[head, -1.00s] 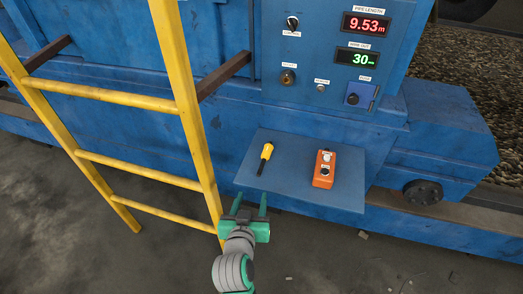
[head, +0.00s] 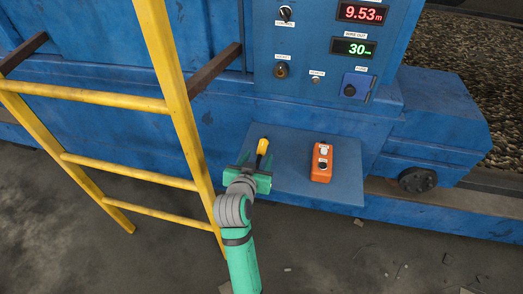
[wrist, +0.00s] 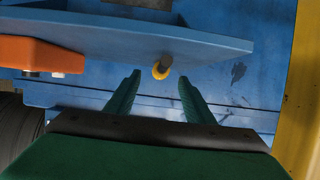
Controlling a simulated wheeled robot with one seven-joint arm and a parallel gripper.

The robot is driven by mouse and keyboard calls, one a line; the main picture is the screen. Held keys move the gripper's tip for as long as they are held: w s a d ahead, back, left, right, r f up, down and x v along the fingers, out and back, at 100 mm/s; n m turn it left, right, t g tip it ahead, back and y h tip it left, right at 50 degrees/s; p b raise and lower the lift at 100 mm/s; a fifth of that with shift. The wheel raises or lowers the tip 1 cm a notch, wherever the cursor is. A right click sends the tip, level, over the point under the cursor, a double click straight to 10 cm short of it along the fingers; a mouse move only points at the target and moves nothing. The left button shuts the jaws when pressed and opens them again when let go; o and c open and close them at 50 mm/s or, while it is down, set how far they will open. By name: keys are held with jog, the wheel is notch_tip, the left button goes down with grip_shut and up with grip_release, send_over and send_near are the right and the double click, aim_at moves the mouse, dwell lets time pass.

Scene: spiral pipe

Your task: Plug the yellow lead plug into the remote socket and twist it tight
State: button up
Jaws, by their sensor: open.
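The yellow plug (head: 262,146) with a dark lower end lies on the blue shelf (head: 291,181), left of the orange box. My gripper (head: 256,160) is open at the shelf's left part, with its green fingers pointing at the plug. In the wrist view, the rounded yellow plug end (wrist: 160,72) shows between and just beyond the open fingertips (wrist: 159,77), apparently untouched. My gripper partly hides the plug's dark end in the head view. A small round fitting (head: 316,80) sits below a label on the blue panel; the label is too small to read surely.
The orange box (head: 321,162) with buttons lies on the shelf to the right. A yellow ladder (head: 172,85) stands close left of my arm. The panel holds a knob (head: 286,14), another round fitting (head: 281,71) and two lit displays (head: 361,12).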

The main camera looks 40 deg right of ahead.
aim_at(260, 151)
jog(key=shift+x, duration=2.35)
jog(key=shift+r, duration=0.1)
jog(key=c, duration=1.2)
jog(key=shift+r, duration=0.1)
